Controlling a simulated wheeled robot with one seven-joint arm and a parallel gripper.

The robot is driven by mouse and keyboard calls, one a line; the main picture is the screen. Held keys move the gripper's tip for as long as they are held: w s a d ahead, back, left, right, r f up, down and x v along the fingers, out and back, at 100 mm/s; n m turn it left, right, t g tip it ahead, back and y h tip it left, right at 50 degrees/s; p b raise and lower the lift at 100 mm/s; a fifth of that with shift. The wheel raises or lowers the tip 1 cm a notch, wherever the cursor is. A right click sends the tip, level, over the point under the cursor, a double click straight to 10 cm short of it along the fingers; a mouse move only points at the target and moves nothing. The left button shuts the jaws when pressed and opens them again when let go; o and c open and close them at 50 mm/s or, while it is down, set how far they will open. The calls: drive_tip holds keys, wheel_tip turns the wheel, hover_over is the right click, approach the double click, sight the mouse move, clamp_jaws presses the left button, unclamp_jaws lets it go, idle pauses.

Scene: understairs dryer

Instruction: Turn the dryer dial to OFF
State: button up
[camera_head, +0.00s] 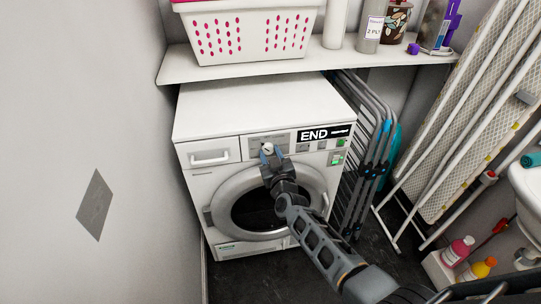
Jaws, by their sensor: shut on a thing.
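The white dryer (255,107) stands under a shelf, with its round door (224,190) on the front. Its dial (268,147) is on the control panel, left of a dark display (325,134) that reads END. My gripper (270,153) is at the panel, its two bluish fingertips either side of the dial and shut on it. The fingers hide part of the dial, and its markings are too small to read, so its setting cannot be told. My arm covers part of the door.
A white shelf (300,70) with a white basket (245,32) and bottles runs above the dryer. A folded drying rack (365,150) stands close at its right, with an ironing board (480,110) beyond. A grey wall (80,120) is at left. Pink and yellow bottles stand at lower right.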

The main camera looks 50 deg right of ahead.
drive_tip(key=shift+m, duration=0.4)
drive_tip(key=m+b, duration=0.2)
drive_tip(key=m, duration=0.1)
drive_tip(key=shift+f, duration=0.15)
drive_tip(key=shift+m+h+b, duration=0.3)
drive_tip(key=shift+m+b, duration=0.6)
drive_tip(key=shift+m, duration=1.7)
drive_tip(key=o, duration=1.1)
drive_tip(key=shift+c, duration=0.2)
drive_tip(key=shift+a, duration=0.1)
drive_tip(key=p+v, duration=0.1)
drive_tip(key=v, duration=0.6)
drive_tip(key=shift+s, duration=0.3)
